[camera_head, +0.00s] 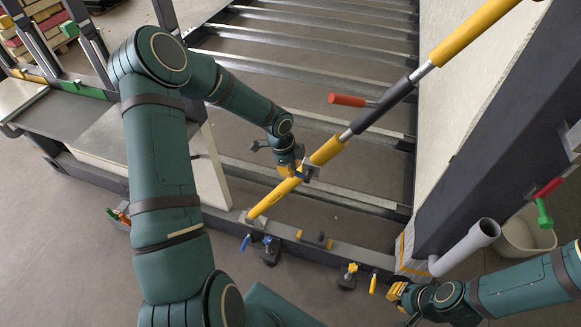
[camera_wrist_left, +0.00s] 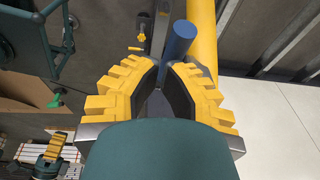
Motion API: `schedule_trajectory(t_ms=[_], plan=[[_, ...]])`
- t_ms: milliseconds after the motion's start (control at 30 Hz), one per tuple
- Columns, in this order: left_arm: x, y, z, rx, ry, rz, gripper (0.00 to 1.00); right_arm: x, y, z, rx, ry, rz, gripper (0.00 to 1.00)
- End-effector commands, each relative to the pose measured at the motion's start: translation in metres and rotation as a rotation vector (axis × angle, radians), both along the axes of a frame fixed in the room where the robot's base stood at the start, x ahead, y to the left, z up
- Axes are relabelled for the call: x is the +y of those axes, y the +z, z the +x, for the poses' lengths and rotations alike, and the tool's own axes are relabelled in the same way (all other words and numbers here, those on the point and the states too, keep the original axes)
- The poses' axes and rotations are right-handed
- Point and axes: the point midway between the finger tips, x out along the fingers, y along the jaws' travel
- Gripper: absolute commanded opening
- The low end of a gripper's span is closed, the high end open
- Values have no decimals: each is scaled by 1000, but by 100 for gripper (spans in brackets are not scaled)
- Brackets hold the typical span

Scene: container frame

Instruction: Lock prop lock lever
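The prop (camera_head: 326,150) is a long yellow tube with a dark and silver middle section. It slants from the floor frame up to the right, and part of it shows in the wrist view (camera_wrist_left: 203,30). A blue lever (camera_wrist_left: 181,38) stands out beside the yellow tube. My left gripper (camera_wrist_left: 164,70) is at the lower part of the prop, its fingertips on both sides of the blue lever with hardly any gap. In the head view my left gripper (camera_head: 297,176) partly hides the lever. My right gripper (camera_head: 398,293) is at the lower right, away from the prop; its fingers are unclear.
A red-handled lever (camera_head: 347,100) sticks out beside the prop higher up. A pale panel (camera_head: 470,90) with a dark edge stands on the right. Metal crossbars (camera_head: 305,78) span the floor frame. Small clamps (camera_head: 270,250) sit along the front beam. A grey pipe (camera_head: 465,246) is near my right arm.

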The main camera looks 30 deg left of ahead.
Motion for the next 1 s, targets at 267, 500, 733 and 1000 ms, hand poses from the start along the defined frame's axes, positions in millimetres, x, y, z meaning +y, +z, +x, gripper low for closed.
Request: schedule_trajectory(t_ms=[267,500,733,1000], plan=[[2,-1,-1,-7,2,-35,0,0,7,-1,2,0,0,0],[3,-3,-1,-16,0,-70,0,0,12,-2,5,1,1,0],[5,-5,-1,-25,2,-109,0,0,17,-3,8,2,1,0],[9,-11,-3,-43,6,-193,0,1,28,-5,12,2,2,0]])
